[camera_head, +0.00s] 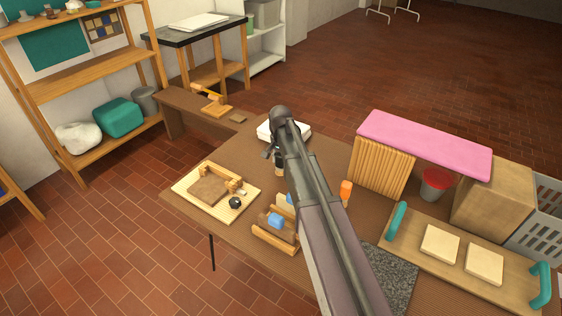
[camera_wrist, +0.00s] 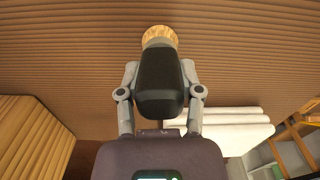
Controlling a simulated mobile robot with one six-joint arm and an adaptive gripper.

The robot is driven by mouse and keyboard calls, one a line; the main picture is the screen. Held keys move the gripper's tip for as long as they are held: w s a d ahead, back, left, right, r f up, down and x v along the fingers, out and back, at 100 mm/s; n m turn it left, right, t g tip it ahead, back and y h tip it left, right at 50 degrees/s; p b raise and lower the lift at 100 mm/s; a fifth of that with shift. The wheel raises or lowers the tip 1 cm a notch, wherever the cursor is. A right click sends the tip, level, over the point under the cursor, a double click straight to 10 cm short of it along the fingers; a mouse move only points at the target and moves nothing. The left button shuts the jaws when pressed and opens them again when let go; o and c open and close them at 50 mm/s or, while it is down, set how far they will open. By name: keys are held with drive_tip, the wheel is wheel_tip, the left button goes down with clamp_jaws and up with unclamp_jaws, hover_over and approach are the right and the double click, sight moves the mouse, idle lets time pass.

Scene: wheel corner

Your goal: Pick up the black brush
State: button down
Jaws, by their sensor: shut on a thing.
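The black brush (camera_wrist: 160,85) sits between the two grey fingers of my gripper (camera_wrist: 160,72) in the wrist view. Its dark body fills the space between the fingers and its tan bristle end (camera_wrist: 160,35) points away from the wrist. My gripper is shut on it. In the head view my gripper (camera_head: 272,153) is over the brown table, largely hidden behind my arm. Only a small dark and tan part of the brush shows below it there. I cannot tell whether the brush touches the table.
A white stack (camera_head: 290,130) lies just behind my gripper. A wooden board (camera_head: 190,190) with a block and black ball is at left. A small wooden holder (camera_head: 275,240) with blue pieces, an orange-topped item (camera_head: 346,190) and a ribbed wooden block (camera_head: 380,168) stand nearby.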

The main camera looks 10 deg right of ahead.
drive_tip(key=shift+r, duration=0.2)
wheel_tip(320, 180, up, 10)
drive_tip(key=p, duration=0.9)
drive_tip(key=shift+f+p, duration=0.2)
drive_tip(key=shift+p, duration=0.2)
drive_tip(key=shift+r, duration=0.1)
wheel_tip(320, 180, up, 16)
drive_tip(key=p, duration=1.6)
